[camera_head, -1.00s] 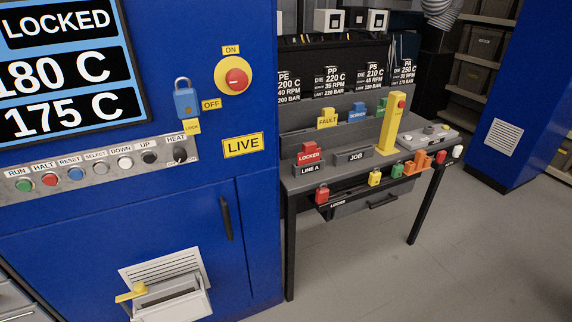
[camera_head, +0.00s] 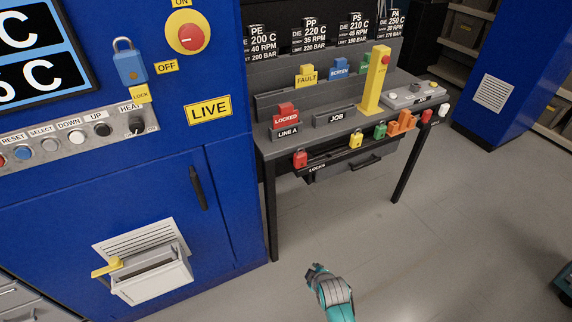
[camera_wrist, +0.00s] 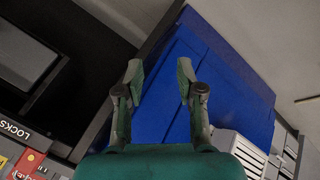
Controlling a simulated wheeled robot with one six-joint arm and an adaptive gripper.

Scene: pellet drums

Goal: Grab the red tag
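The red tag (camera_head: 286,114), marked LOCKED, stands upright in a grey holder labelled LINE A at the left front of the grey bench (camera_head: 303,138) in the head view. My gripper (camera_wrist: 160,72) is open and empty in the wrist view, with its two fingers apart and the blue cabinet beyond them. Part of my teal arm (camera_head: 332,293) shows at the bottom of the head view, in front of the bench and lower than its top. The red tag cannot be made out in the wrist view.
A yellow FAULT tag (camera_head: 306,76), a blue SCREEN tag (camera_head: 339,68) and a yellow post (camera_head: 376,80) stand behind or right of the red tag. The blue machine (camera_head: 225,150) borders the bench on the left.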

